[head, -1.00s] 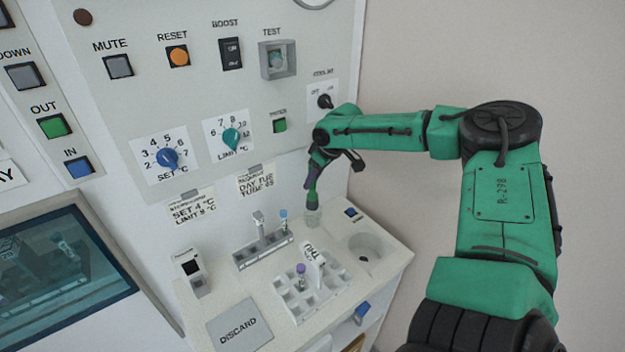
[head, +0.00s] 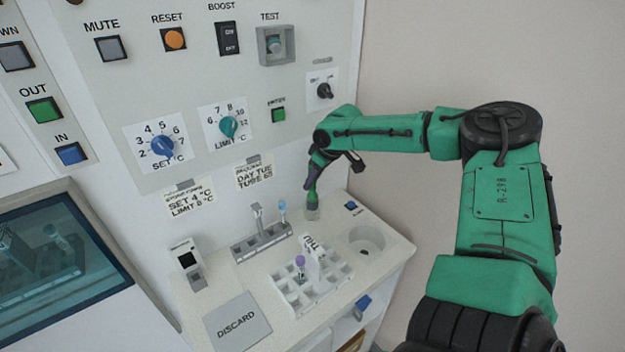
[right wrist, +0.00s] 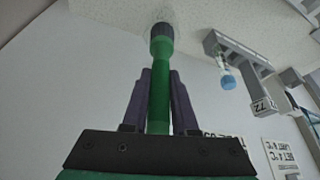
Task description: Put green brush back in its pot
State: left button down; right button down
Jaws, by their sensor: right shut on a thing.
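The green brush (right wrist: 159,85) is held upright between the dark purple fingers of my right gripper (head: 312,178); in the right wrist view the gripper (right wrist: 158,100) is shut on its green handle. The dark collar of the brush is at its far end. A small clear pot (head: 312,212) stands on the white counter directly under the brush. The brush's lower end is at the pot's mouth; whether it is inside cannot be told. The pot's clear wall shows only faintly in the right wrist view. My left gripper is not in view.
A grey rack (head: 262,243) with a blue-capped tube stands left of the pot. A white rack (head: 290,296) with a purple-capped tube is in front. The control panel (head: 190,85) rises behind.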

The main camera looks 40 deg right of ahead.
jog(key=shift+f+b, duration=0.3)
jog(key=shift+f, duration=0.25)
jog(key=c, duration=0.6)
grip_release()
jog(key=b+v, duration=0.1)
jog(key=v, duration=1.3)
jog(key=shift+s+r, duration=0.1)
jog(key=shift+r, duration=0.25)
